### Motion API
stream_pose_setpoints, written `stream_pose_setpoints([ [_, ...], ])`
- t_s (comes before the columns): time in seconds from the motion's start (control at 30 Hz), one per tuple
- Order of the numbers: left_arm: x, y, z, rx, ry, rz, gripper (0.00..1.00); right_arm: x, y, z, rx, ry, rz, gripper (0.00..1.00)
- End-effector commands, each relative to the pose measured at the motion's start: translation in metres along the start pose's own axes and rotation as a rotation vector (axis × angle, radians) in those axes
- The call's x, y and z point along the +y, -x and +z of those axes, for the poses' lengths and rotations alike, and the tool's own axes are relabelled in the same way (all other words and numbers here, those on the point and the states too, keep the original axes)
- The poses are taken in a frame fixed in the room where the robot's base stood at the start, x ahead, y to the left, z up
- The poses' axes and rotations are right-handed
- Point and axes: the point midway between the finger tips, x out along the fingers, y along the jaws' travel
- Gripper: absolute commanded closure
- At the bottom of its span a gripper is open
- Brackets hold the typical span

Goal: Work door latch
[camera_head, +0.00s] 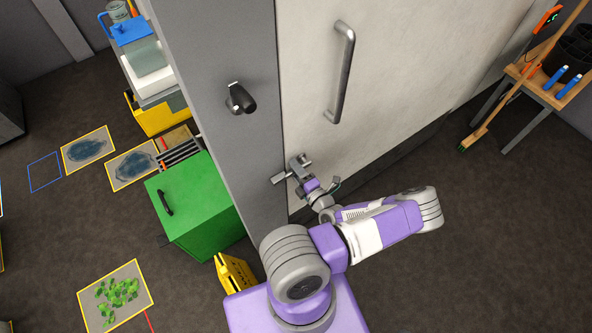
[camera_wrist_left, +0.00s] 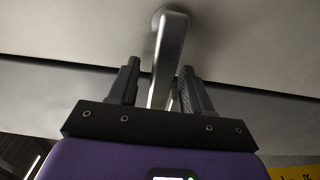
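The door latch is a silver lever (camera_head: 277,180) low on the door, near the seam between the grey frame and the pale door panel (camera_head: 390,60). In the left wrist view the lever (camera_wrist_left: 170,50) comes off a round mount and runs down between my fingers. My left gripper (camera_head: 298,173) is at the latch. Its two dark fingers, also in the left wrist view (camera_wrist_left: 160,88), stand apart on either side of the lever. A gap shows at the left finger; whether the right finger touches cannot be told. My right gripper is not in view.
A long vertical bar handle (camera_head: 343,75) and a dark knob (camera_head: 240,98) sit higher up. A green cabinet (camera_head: 200,205) and a yellow floor sign (camera_head: 232,273) stand left of the door. A wooden table (camera_head: 540,85) with a broom (camera_head: 490,125) stands right. Floor at lower right is clear.

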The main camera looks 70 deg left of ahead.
Motion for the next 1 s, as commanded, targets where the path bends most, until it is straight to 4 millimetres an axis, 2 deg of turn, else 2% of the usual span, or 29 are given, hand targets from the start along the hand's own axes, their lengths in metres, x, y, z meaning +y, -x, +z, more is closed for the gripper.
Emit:
stream_pose_setpoints([
  [0.17, 0.000, 0.005, 0.001, -0.002, 0.003, -0.001, 0.51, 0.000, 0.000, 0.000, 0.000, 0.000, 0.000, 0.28],
  [0.5, 0.000, 0.059, 0.001, -0.003, 0.002, -0.002, 0.51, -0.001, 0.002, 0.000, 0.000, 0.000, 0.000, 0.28],
  [0.6, 0.000, 0.069, 0.000, -0.001, 0.001, -0.002, 0.51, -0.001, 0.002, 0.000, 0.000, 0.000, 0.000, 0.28],
  [1.0, 0.000, 0.076, 0.000, 0.000, 0.000, 0.000, 0.51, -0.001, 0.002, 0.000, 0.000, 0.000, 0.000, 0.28],
])
